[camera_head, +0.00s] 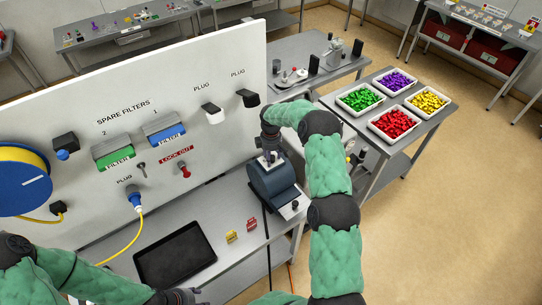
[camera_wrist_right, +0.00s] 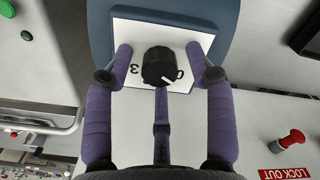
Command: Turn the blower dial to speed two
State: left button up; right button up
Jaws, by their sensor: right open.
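The blower (camera_head: 272,187) is a blue-grey housing on the grey bench. In the right wrist view its dial is a black knob (camera_wrist_right: 158,64) on a white plate (camera_wrist_right: 180,32). A 3 shows left of the knob and a 0 to its right; the white pointer mark is at the knob's lower right, near the 0. My right gripper (camera_wrist_right: 160,70) is open, with purple fingers on both sides of the knob and one below, apart from it at the sides. In the head view my right gripper (camera_head: 269,158) is above the blower. My left gripper (camera_head: 183,297) is at the bottom edge, its fingers unclear.
A white panel (camera_head: 100,95) with plugs, filters and a red lock-out (camera_head: 184,170) stands behind the bench. A black tablet (camera_head: 175,252) and small yellow and red blocks (camera_head: 231,236) lie left of the blower. Trays of coloured pieces (camera_head: 393,124) are on a table to the right.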

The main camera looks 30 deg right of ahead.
grip_shut()
